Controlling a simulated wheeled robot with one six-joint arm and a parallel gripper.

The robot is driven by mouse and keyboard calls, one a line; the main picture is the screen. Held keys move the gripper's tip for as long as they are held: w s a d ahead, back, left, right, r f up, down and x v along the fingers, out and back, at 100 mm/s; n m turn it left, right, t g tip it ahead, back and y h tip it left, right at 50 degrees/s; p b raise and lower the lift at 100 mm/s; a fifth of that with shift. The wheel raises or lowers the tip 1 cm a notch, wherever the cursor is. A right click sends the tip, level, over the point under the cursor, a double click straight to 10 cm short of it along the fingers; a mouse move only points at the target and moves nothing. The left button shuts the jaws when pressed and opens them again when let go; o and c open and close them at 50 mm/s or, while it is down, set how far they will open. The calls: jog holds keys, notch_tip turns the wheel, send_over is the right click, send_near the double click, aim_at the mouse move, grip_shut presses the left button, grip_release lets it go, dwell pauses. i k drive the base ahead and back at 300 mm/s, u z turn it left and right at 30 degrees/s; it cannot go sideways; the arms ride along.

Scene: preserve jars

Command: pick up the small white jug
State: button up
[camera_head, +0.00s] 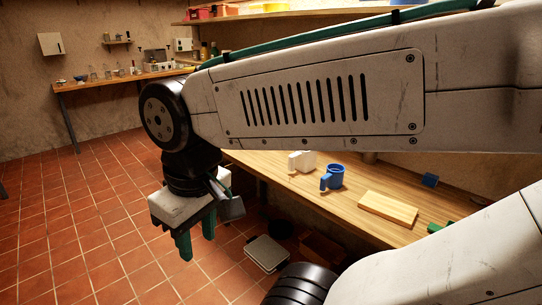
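The small white jug (304,160) stands on the wooden workbench (278,171), with my arm passing across the picture just above it. Its handle side faces left; its upper part is close to the arm's lower edge and may be partly hidden. My gripper (197,245) has two green fingers that point down with a gap between them. It is open and empty. It hangs over the tiled floor, to the left of the bench's front edge and well apart from the jug.
A blue mug (334,177) stands just right of the jug. A wooden board (388,208) and a small blue block (430,180) lie farther right. A scale-like flat box (266,253) is on the floor below. Another bench (110,79) with jars stands at the back left.

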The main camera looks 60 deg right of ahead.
aim_at(304, 161)
jog(key=i, duration=1.1)
jog(key=z, duration=3.4)
